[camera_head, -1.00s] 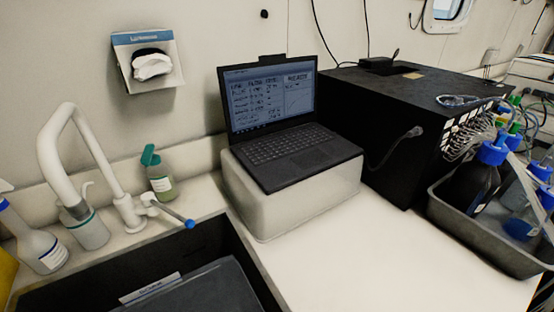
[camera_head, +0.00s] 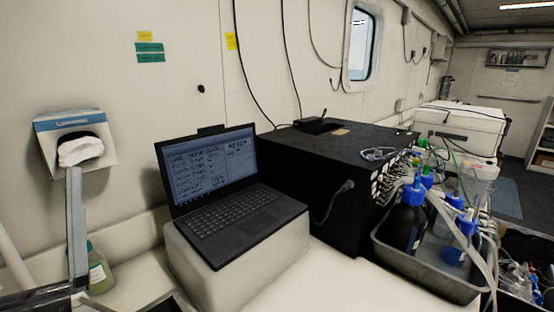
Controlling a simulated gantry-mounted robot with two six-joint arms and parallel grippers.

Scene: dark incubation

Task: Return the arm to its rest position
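What looks like part of my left gripper (camera_head: 77,225) stands at the lower left of the head view. A grey, upright finger-like piece rises from a dark body at the bottom edge. It passes in front of the green-capped bottle and the wall dispenser's lower edge. Only this one piece shows clearly, so its opening cannot be told, and I see nothing held in it. My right gripper is not in view.
An open laptop (camera_head: 220,210) sits on a white block (camera_head: 235,265). Behind it stands a black box (camera_head: 320,165). A grey tray (camera_head: 425,275) with blue-capped bottles is at right. A wall dispenser (camera_head: 50,140) and green bottle (camera_head: 100,275) are at left. The bench front between block and tray is clear.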

